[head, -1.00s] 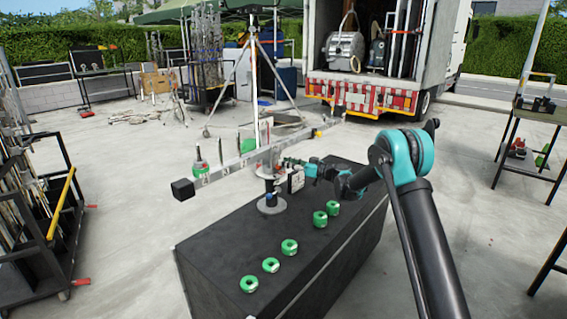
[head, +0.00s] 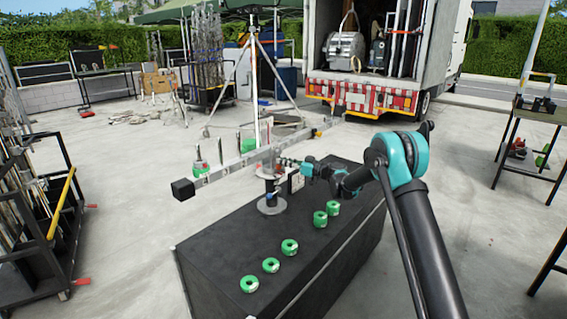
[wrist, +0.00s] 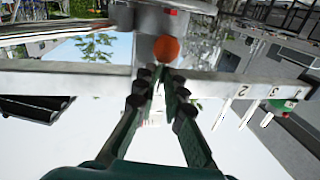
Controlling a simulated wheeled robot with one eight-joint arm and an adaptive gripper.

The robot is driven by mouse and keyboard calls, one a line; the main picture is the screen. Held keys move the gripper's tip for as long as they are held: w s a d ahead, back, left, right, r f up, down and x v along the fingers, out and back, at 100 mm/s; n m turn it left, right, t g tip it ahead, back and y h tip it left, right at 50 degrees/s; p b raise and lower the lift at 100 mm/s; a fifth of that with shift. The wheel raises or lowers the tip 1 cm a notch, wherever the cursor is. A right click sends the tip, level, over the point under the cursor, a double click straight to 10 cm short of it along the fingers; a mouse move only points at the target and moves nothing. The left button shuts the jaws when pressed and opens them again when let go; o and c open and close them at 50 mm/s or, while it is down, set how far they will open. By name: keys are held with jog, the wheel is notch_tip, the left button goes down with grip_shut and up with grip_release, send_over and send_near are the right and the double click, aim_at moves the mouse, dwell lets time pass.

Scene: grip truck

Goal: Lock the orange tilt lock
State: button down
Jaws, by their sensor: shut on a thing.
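The orange tilt lock (wrist: 166,49) shows as a round orange knob in the wrist view, on a grey metal head above the long pale bar. In the head view the bar (head: 232,166) crosses the top of a short stand (head: 271,204); the lock is too small to make out there. My gripper (wrist: 158,76) has its fingertips closed together at the lock, over the bar. The exact contact is partly hidden by the fingers. In the head view my gripper (head: 284,162) reaches the bar's mount from the right.
The stand is on a black case (head: 225,248) with several green rolls (head: 289,247) on top. The bar's dark end block (head: 183,189) juts left. A tripod (head: 258,85) and an open truck (head: 375,60) stand behind.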

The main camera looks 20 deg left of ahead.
jog(key=shift+s, duration=0.1)
dwell(0.3)
jog(key=m, duration=0.1)
jog(key=s+m, duration=0.1)
jog(key=m, duration=0.1)
jog(key=m+y, duration=0.1)
jog(key=m, duration=0.1)
jog(key=shift+s+a+r, duration=0.1)
jog(key=shift+s+a, duration=0.05)
jog(key=shift+a, duration=0.1)
jog(key=m+t, duration=0.1)
jog(key=m, duration=0.2)
jog(key=s+r+m+t, duration=0.1)
jog(key=m, duration=0.2)
jog(key=s+r+m, duration=0.1)
jog(key=m, duration=0.3)
jog(key=shift+a+t+y, duration=0.3)
jog(key=shift+a+t, duration=0.05)
jog(key=shift+t, duration=0.05)
jog(key=shift+s+r+m+t, duration=0.1)
jog(key=shift+r+m+t, duration=0.25)
jog(key=shift+m, duration=0.75)
jog(key=shift+r+m+t, duration=0.2)
jog(key=shift+m+t, duration=0.15)
jog(key=shift+m, duration=0.75)
jog(key=c, duration=1.6)
grip_release()
